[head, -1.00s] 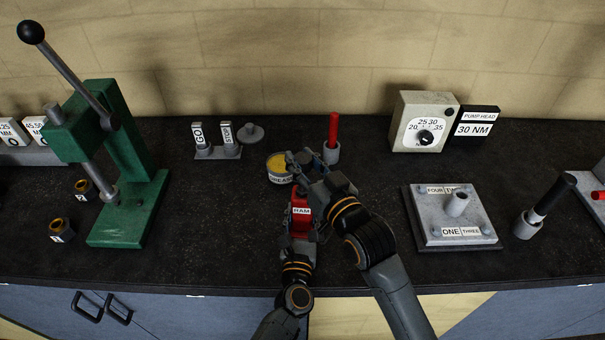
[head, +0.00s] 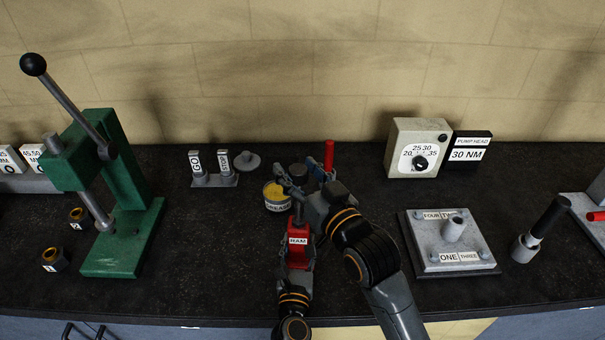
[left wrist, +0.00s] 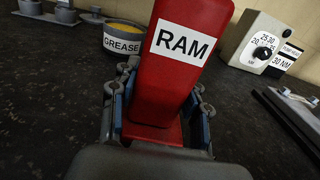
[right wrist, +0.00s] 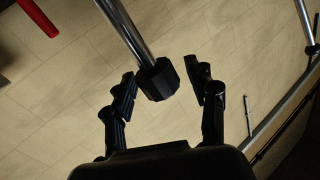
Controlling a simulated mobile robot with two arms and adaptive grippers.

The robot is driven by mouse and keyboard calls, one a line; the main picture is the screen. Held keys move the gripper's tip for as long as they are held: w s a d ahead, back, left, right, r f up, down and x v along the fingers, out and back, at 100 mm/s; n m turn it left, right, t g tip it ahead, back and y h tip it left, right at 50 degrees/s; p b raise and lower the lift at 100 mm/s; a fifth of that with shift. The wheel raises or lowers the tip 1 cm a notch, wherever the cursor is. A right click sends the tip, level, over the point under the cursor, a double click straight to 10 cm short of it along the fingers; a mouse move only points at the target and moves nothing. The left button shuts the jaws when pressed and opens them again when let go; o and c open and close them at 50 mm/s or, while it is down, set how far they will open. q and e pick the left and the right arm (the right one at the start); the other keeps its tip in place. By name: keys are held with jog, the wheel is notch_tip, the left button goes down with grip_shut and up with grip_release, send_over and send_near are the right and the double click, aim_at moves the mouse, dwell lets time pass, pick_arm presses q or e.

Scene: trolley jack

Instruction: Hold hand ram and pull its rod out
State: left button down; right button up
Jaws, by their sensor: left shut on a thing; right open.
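The red hand ram (head: 298,256) with its white RAM label stands in front of me. In the left wrist view the ram (left wrist: 165,80) fills the space between the fingers of my left gripper (left wrist: 160,100), which is shut on its body. A grey rod (head: 298,213) shows above the ram. In the right wrist view a shiny rod (right wrist: 124,30) ends in a black knob (right wrist: 157,80). My right gripper (right wrist: 163,77) is open, with a finger on each side of the knob and visible gaps. In the head view the right gripper (head: 305,175) is above the ram and partly hides the rod's upper part.
A green press (head: 122,240) is at left. A grey plate (head: 450,243) and a dial box (head: 417,147) are at right. The front bench is fairly clear.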

pick_arm(q)
jog(key=shift+f, duration=0.2)
pick_arm(e)
jog(key=v, duration=1.2)
pick_arm(q)
jog(key=c, duration=0.8)
grip_release()
jog(key=shift+c, duration=0.2)
jog(key=shift+o, duration=1.3)
jog(key=shift+r, duration=0.15)
jog(key=shift+s, duration=0.1)
